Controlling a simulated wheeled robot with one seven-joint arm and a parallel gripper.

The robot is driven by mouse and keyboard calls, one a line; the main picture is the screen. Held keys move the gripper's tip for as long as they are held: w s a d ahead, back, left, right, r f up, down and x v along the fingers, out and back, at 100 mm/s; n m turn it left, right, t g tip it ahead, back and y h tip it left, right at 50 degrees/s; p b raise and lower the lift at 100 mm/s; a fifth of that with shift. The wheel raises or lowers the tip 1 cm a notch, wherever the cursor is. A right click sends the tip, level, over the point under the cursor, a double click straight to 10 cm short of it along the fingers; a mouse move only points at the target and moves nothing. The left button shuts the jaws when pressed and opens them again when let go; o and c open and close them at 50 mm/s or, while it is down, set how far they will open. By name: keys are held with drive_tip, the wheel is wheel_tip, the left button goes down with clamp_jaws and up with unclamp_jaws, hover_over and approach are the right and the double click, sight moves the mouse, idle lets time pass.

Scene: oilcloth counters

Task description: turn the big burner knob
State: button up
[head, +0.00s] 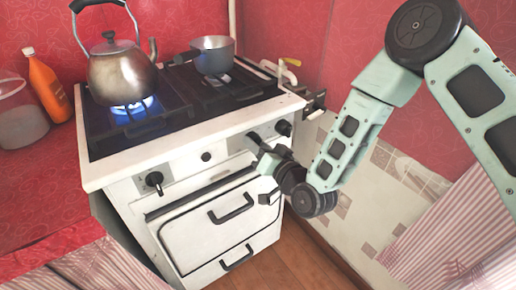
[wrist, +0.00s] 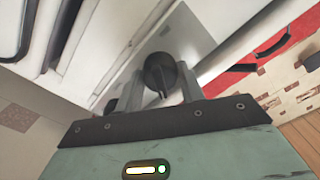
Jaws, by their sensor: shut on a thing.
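The white stove (head: 185,150) has black knobs along its front panel. One round black knob (wrist: 158,70) with a raised grip bar shows in the wrist view, between the two grey fingers of my gripper (wrist: 161,88). My gripper is shut on this knob. In the head view my gripper (head: 264,150) reaches the right part of the panel and largely hides the held knob. Another black knob (head: 154,180) is at the panel's left, and one more (head: 283,127) is just right of my gripper. I cannot tell from markings which burner the held knob serves.
A steel kettle (head: 122,70) stands over a lit blue flame (head: 131,106) on the left burner. A grey saucepan (head: 213,56) stands at the back right. The oven door handle (head: 231,209) juts out below the panel. An orange bottle (head: 48,87) stands on the left counter.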

drive_tip(key=shift+m, duration=1)
drive_tip(key=o, duration=1)
drive_tip(key=shift+c, duration=0.2)
drive_tip(key=p+v, duration=0.4)
drive_tip(key=v, duration=1.3)
drive_tip(key=shift+d, duration=0.2)
drive_tip(key=shift+s, duration=0.15)
